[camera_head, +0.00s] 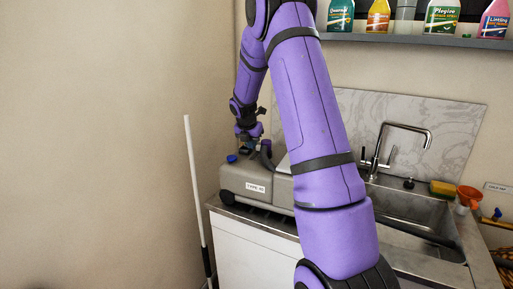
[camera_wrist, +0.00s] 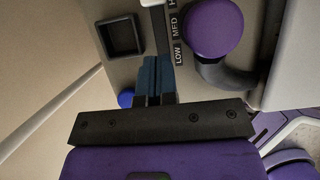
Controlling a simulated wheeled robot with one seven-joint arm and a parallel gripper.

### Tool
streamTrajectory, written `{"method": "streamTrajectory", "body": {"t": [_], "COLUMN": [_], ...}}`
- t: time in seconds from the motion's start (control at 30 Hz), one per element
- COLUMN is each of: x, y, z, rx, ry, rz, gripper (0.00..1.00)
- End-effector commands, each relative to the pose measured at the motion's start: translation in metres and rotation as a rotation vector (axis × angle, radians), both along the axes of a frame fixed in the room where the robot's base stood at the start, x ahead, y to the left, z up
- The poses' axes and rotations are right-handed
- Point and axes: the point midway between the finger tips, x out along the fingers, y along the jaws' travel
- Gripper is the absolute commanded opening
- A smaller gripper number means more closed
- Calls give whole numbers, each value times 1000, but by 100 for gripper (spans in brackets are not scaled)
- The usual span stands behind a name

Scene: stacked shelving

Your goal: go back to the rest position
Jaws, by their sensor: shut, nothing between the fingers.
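My gripper (camera_head: 247,140) is at the end of my purple arm, just over the top of a grey machine (camera_head: 238,182) on the counter. In the wrist view my gripper (camera_wrist: 154,78) shows its two blue fingers pressed together with nothing between them. Below them is the machine's top (camera_wrist: 170,90), with a strip marked LOW and MED (camera_wrist: 176,40), a purple round knob (camera_wrist: 214,28) and a dark square recess (camera_wrist: 121,36). A blue knob (camera_head: 232,158) also shows on the machine. I cannot tell whether the fingers touch the machine.
A sink (camera_head: 410,208) with a tap (camera_head: 408,130) is at right, with a yellow sponge (camera_head: 443,188) and orange funnel (camera_head: 469,196) beside it. A shelf (camera_head: 420,40) with several bottles hangs above. A white pole (camera_head: 194,190) stands left of the counter. The left wall area is clear.

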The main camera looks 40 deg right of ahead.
Motion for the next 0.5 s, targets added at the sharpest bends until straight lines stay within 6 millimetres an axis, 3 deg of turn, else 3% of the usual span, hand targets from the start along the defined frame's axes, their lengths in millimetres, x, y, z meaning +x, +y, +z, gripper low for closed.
{"method": "streamTrajectory", "body": {"t": [0.3, 0.5], "x": [-8, -10], "y": [19, 25], "z": [51, 67], "rx": [-1, 1], "ry": [-1, 1], "rz": [1, 1], "gripper": [0, 0]}}
